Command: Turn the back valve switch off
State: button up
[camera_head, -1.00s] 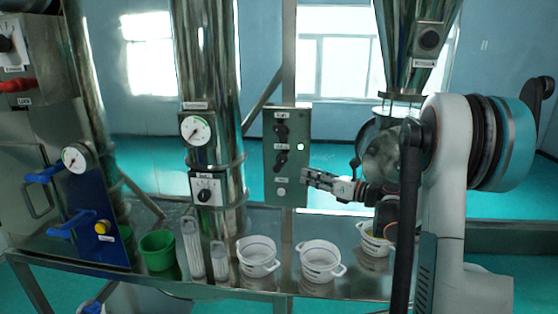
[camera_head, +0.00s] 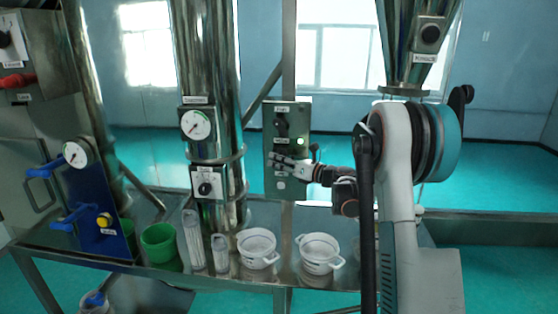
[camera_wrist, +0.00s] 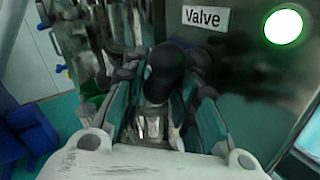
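The grey control panel (camera_head: 271,119) stands upright behind the work table. Its upper black switch (camera_head: 281,125) shows in the head view, while the lower switch is mostly hidden behind my gripper (camera_head: 280,164). In the wrist view, a black knob (camera_wrist: 165,70) sits below and left of the white "Valve" label (camera_wrist: 206,17). A lit green-white lamp (camera_wrist: 284,27) is at the upper right. My gripper (camera_wrist: 163,95) is at the panel, with its fingers apart on both sides of the knob. Contact with the knob is not clear.
White pots (camera_head: 257,250), a green bucket (camera_head: 158,245) and clear cylinders (camera_head: 192,240) stand on the metal table below. A steel column with a gauge (camera_head: 196,124) and another knob (camera_head: 205,188) is left of the panel. A steel hopper (camera_head: 417,60) hangs at the right.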

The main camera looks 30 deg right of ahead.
jog(key=shift+w, duration=0.1)
grip_shut()
dwell(0.3)
jog(key=n+g+h, duration=0.1)
jog(key=g, duration=0.1)
jog(key=n+g+h, duration=0.1)
jog(key=g, duration=0.1)
jog(key=shift+r+h+p, duration=0.1)
jog(key=shift+h+p, duration=0.2)
jog(key=shift+p, duration=0.05)
jog(key=g+h, duration=0.1)
jog(key=n+g+h, duration=0.2)
jog(key=g+h, duration=0.1)
jog(key=shift+s+d+p, duration=0.2)
jog(key=shift+d+p, duration=0.05)
jog(key=shift+p, duration=0.15)
dwell(0.4)
grip_release()
